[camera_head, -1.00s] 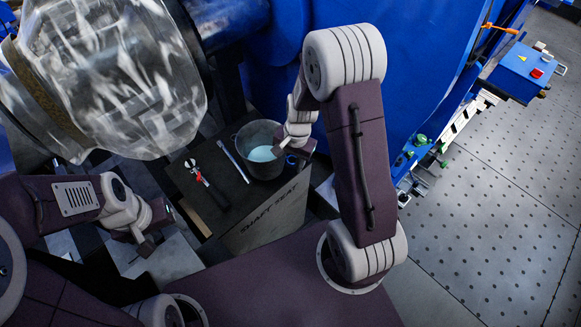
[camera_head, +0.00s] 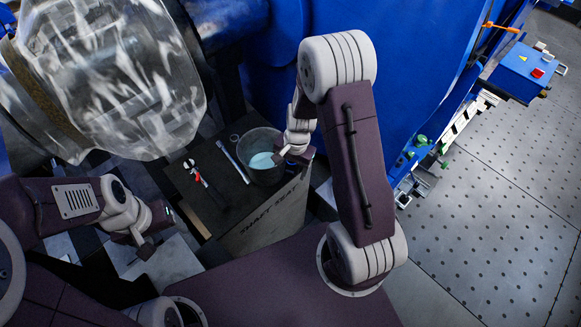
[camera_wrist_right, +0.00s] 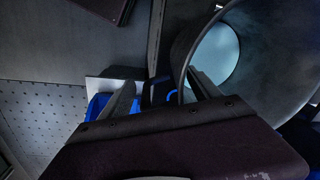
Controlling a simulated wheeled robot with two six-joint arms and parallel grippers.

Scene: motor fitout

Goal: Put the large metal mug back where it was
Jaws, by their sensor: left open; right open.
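The large metal mug (camera_head: 262,177) stands upright at the right end of the dark top of the stand marked SHAFT SEAT, with a pale blue inside. My right gripper (camera_head: 287,157) is at the mug's right side, by its rim. In the right wrist view, the mug (camera_wrist_right: 273,85) fills the upper right. The right gripper (camera_wrist_right: 165,92) is open, with one finger close against or overlapping the mug's wall; contact cannot be told. A blue curved piece, perhaps the handle, shows between the fingers. My left gripper (camera_head: 145,243) is open and empty, left of the stand.
The stand (camera_head: 265,215) also carries a red-handled wrench (camera_head: 197,175), a light metal bar (camera_head: 233,162) and a small ring (camera_head: 234,138) close to the mug. A large plastic-wrapped cylinder (camera_head: 110,75) hangs at upper left. A blue machine body (camera_head: 420,60) rises behind.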

